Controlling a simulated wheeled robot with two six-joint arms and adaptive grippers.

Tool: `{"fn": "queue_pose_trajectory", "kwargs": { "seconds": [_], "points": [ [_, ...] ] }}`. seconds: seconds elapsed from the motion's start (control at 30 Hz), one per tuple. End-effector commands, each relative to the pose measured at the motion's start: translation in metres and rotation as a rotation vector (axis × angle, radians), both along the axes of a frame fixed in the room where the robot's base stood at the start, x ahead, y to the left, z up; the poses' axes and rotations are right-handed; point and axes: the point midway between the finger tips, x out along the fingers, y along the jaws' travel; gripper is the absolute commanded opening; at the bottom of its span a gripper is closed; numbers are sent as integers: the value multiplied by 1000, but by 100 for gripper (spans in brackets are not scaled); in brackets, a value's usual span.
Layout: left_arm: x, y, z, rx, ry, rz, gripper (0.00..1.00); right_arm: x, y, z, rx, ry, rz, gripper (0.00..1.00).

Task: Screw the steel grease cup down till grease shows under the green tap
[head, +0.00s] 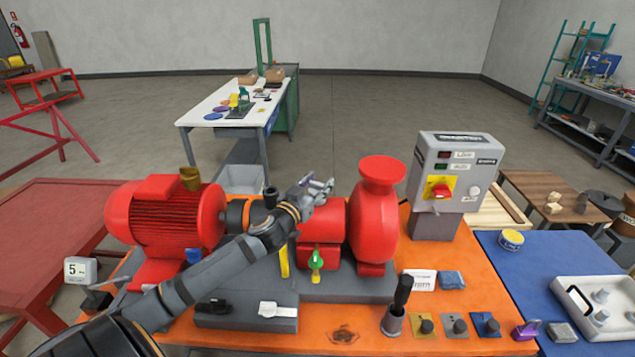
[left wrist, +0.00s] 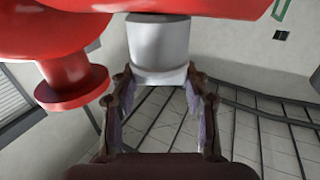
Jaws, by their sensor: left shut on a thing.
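The steel grease cup (left wrist: 157,45) is a pale grey cylinder in the left wrist view, upright against the red pump body. My left gripper (left wrist: 160,78) has its two fingers on either side of the cup's lower end and is shut on it. The green tap (head: 316,259) is on the front of the housing, below the gripper. My right gripper is in neither view.
The red motor (head: 165,215) stands left of the housing and the red pump casing (head: 374,225) right of it. A grey control box (head: 448,170) stands at the right.

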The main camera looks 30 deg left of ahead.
Motion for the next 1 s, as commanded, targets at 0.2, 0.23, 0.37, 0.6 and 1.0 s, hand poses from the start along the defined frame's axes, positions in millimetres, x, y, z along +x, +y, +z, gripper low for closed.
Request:
{"fn": "queue_pose_trajectory", "kwargs": {
  "seconds": [0.2, 0.23, 0.37, 0.6, 1.0],
  "points": [
    [0, 1, -4, -4, 6, -13, 14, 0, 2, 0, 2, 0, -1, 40],
    [0, 1, -4, -4, 6, -13, 14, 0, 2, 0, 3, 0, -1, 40],
    [0, 1, -4, -4, 6, -13, 14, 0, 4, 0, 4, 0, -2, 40],
    [0, 0, -3, -2, 5, -13, 64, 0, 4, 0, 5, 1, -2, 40],
    [0, 0, 4, 1, -1, -15, 70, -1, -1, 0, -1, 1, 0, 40]
  ]
}}
